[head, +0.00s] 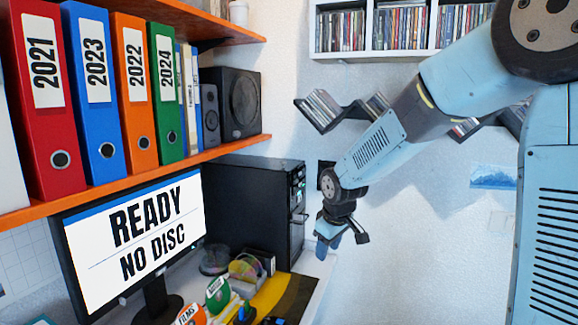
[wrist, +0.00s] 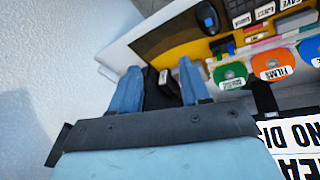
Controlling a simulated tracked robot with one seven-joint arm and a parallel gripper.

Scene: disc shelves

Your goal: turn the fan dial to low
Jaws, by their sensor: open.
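A black computer tower (head: 250,205) stands on the desk below the shelf, right of the monitor. Its narrow front has small green lights and a silvery part; I cannot make out a fan dial or its setting. My gripper (head: 342,240) hangs just right of the tower's front in the head view, pointing down, with a visible gap to it. In the wrist view my gripper (wrist: 156,80) shows two blue fingers spread apart. A dark object with a small pale mark lies beyond and between them; I cannot tell what it is. Nothing is held.
A monitor (head: 135,240) reads "READY NO DISC". Discs, including a green one (wrist: 230,75) and an orange one (wrist: 272,66), lie on the desk by a yellow-and-black mat (wrist: 185,40). Binders and speakers fill the orange shelf (head: 130,172) above.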

